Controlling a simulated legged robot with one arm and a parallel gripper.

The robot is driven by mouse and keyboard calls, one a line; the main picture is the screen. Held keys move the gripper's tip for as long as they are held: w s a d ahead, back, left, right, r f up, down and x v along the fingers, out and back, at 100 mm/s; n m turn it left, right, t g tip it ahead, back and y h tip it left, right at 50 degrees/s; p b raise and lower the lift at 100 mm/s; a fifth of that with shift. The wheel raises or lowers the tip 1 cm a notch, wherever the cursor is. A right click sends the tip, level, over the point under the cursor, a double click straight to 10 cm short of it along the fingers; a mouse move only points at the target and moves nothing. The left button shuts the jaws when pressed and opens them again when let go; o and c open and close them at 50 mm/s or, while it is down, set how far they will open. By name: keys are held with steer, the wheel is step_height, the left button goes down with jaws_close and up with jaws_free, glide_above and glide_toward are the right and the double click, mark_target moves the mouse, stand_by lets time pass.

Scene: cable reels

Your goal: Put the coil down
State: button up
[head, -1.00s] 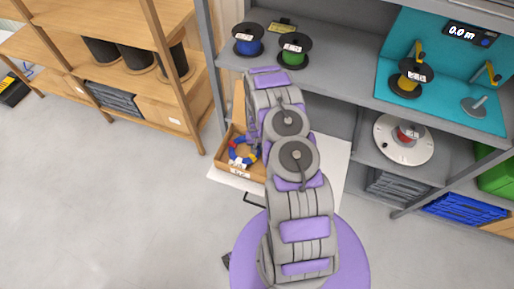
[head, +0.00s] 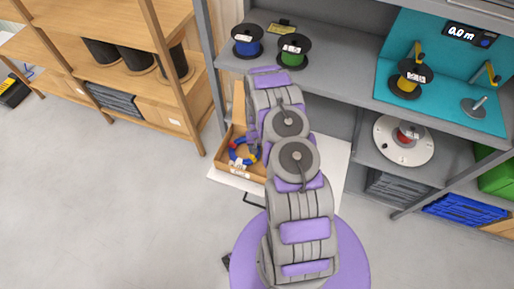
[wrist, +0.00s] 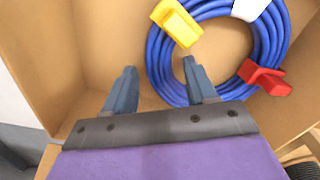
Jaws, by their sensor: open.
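The coil (wrist: 158,62) is a ring of blue cable with a yellow clip, a red clip and a white label. It lies in an open cardboard box (wrist: 95,30) in the wrist view. In the head view the coil (head: 237,156) shows in the box (head: 232,171), partly hidden by my arm. My gripper (wrist: 157,72) is open. Its right finger is at the coil's lower left edge and its left finger is over bare box floor. Whether the right finger touches the cable, I cannot tell. The gripper's fingers are hidden behind my arm in the head view.
The box stands on a white board (head: 330,160). Behind it is a grey shelf (head: 340,65) with a blue reel (head: 248,42), a green reel (head: 293,50) and a yellow reel (head: 408,80). A wooden rack (head: 180,110) stands left.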

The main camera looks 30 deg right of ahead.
steer(key=s+a+r+n+p, duration=0.1)
steer(key=a+r, duration=0.2)
steer(key=r, duration=1)
steer(key=a+r+p, duration=0.1)
steer(key=a+r, duration=0.1)
steer(key=r, duration=1.1)
steer(key=s+a+r+n, duration=0.1)
steer(key=s+a+r, duration=0.35)
steer(key=r, duration=0.35)
steer(key=s+a+r+n, duration=0.1)
steer(key=s+a+r, duration=0.2)
steer(key=s+r, duration=0.35)
steer(key=s+a+r+n, duration=0.1)
steer(key=s+a+r, duration=0.1)
steer(key=s+r, duration=0.2)
steer(key=s+a+r+n+g, duration=0.1)
steer(key=s+r, duration=0.3)
steer(key=s, duration=0.6)
steer(key=s+a+r, duration=0.4)
steer(key=s, duration=0.4)
steer(key=shift+n+g, duration=0.4)
